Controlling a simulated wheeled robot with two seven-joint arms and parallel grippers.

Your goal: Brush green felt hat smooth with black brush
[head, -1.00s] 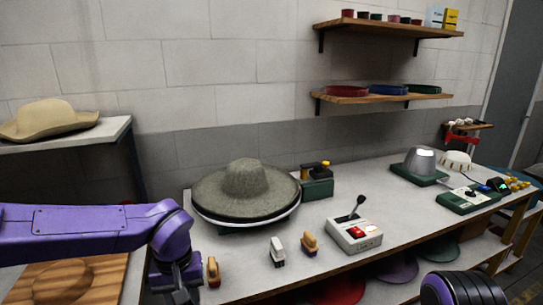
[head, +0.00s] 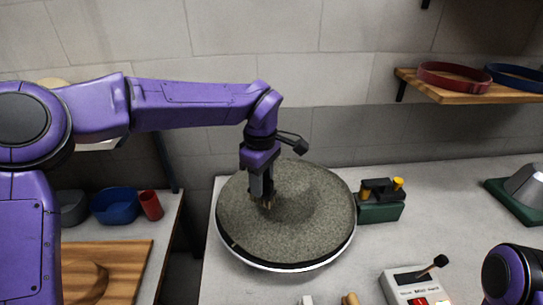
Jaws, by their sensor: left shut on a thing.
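The grey-green felt hat (head: 322,225) lies brim-down on a round stand with a pale rim (head: 290,268), right of the table's left edge. My left gripper (head: 266,199) points down over the hat, at the left side of its crown, and hides part of it. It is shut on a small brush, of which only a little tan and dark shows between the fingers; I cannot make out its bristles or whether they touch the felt. My right gripper is out of view; only part of my right arm shows at the lower right.
A green box with a yellow knob (head: 378,205) stands right of the hat. A control box with a lever (head: 415,285) is in front. Tops of a white (head: 306,300) and a tan-handled brush (head: 350,299) show at the bottom edge. A shelf (head: 470,88) hangs at upper right.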

